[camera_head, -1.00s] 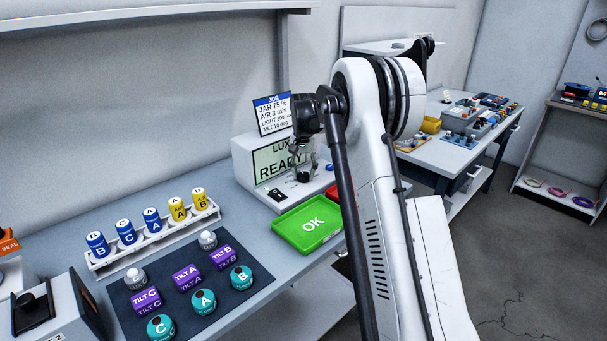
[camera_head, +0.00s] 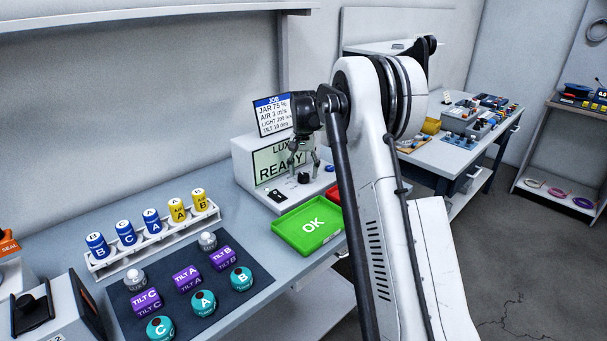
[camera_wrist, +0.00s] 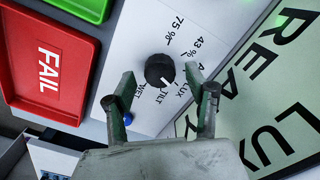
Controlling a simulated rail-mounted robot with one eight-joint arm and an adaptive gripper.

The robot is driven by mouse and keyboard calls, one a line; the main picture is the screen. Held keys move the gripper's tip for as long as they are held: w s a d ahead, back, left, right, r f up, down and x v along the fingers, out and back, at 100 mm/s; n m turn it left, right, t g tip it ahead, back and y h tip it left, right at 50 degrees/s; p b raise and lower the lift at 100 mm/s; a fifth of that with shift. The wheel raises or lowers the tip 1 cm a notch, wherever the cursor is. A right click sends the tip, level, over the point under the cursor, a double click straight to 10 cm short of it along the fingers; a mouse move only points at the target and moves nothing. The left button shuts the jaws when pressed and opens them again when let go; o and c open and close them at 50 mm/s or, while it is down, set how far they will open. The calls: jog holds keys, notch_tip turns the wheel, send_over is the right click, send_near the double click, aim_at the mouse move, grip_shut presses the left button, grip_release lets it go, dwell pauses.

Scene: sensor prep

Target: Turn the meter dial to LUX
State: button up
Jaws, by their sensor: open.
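The meter (camera_head: 245,165) is a white box on the bench, and its screen (camera_head: 283,160) reads LUX and READY. Its black round dial (camera_wrist: 159,70) sits on the white panel, also visible in the head view (camera_head: 303,178). The dial's small white mark faces the lower right in the wrist view, toward the LUX and TILT labels; I cannot tell exactly which. My gripper (camera_wrist: 163,88) is open, its two fingers on either side of and just short of the dial, with a visible gap. In the head view my gripper (camera_head: 303,158) hangs above the dial.
A green OK tray (camera_head: 300,235) and a red FAIL tray (camera_wrist: 50,60) lie beside the meter. A job display (camera_head: 273,115) stands behind it. A rack (camera_head: 110,263) of labelled jars and a dark mat (camera_head: 220,300) with several sensors are to the left.

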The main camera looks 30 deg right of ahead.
aim_at(303, 175)
notch_tip(303, 175, up, 11)
dwell(0.4)
dwell(0.4)
jog(key=s+a+r+n+t, duration=0.2)
jog(key=s+a+r, duration=0.3)
jog(key=s+a, duration=0.3)
jog(key=s+a+r+n+t, duration=0.1)
jog(key=s+a+r, duration=0.45)
jog(key=s, duration=0.55)
jog(key=s+a+f+n+t, duration=0.1)
jog(key=s+a+f, duration=0.2)
jog(key=s, duration=0.5)
jog(key=s+a+f+n+t, duration=0.1)
jog(key=s+a+f+n, duration=0.1)
jog(key=s, duration=0.6)
jog(key=s+a+f+n+t, duration=0.1)
jog(key=s+a+f, duration=0.3)
jog(key=s, duration=0.4)
jog(key=shift+s+a+f+t, duration=0.15)
jog(key=shift+a+f+t, duration=0.1)
jog(key=shift+f+t, duration=0.3)
